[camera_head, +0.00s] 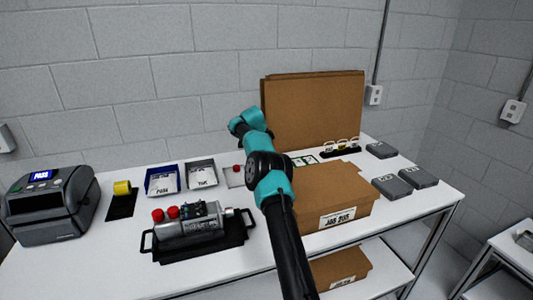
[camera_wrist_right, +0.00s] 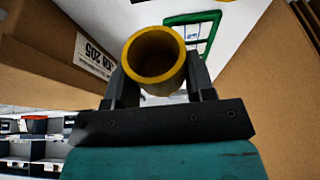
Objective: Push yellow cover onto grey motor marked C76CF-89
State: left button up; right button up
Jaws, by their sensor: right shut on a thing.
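My right gripper (camera_wrist_right: 163,92) is shut on the yellow cover (camera_wrist_right: 152,60), a hollow tube with its open end facing the wrist camera. In the head view my right arm reaches over the table, and its gripper and the held cover are hidden. A grey motor (camera_head: 190,227) lies on its side in a black tray (camera_head: 205,249) on the table, with red caps at its left end and a shaft at its right. Its marking is too small to read. My left gripper is in neither view.
A cardboard box (camera_head: 325,197) and an upright cardboard panel (camera_head: 318,110) stand close to my right arm. A green-framed card (camera_wrist_right: 203,30) lies beyond the cover. A printer (camera_head: 50,205), a yellow roll (camera_head: 122,188), bins (camera_head: 162,180) and grey boxes (camera_head: 390,187) occupy the table.

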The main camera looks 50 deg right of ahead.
jog(key=w+a+r+n+t, duration=0.2)
jog(key=w+a+n, duration=0.15)
jog(key=a, duration=0.65)
jog(key=w+a+r+n+t, duration=0.1)
jog(key=w+a+r+n, duration=0.3)
jog(key=a, duration=0.6)
jog(key=w+a+r+n+t, duration=0.1)
jog(key=w+a+n+t, duration=0.3)
jog(key=a, duration=0.6)
jog(key=s+a+n+y, duration=0.1)
jog(key=s+a+n, duration=0.3)
jog(key=a, duration=0.6)
jog(key=s+a+r+n+y, duration=0.1)
jog(key=s+a+n, duration=0.3)
jog(key=a, duration=0.6)
jog(key=s+a+r+n+y, duration=0.1)
jog(key=s+a+n, duration=0.4)
jog(key=a, duration=0.5)
jog(key=shift+s+y, duration=0.4)
jog(key=shift+s, duration=0.65)
jog(key=shift+d, duration=0.2)
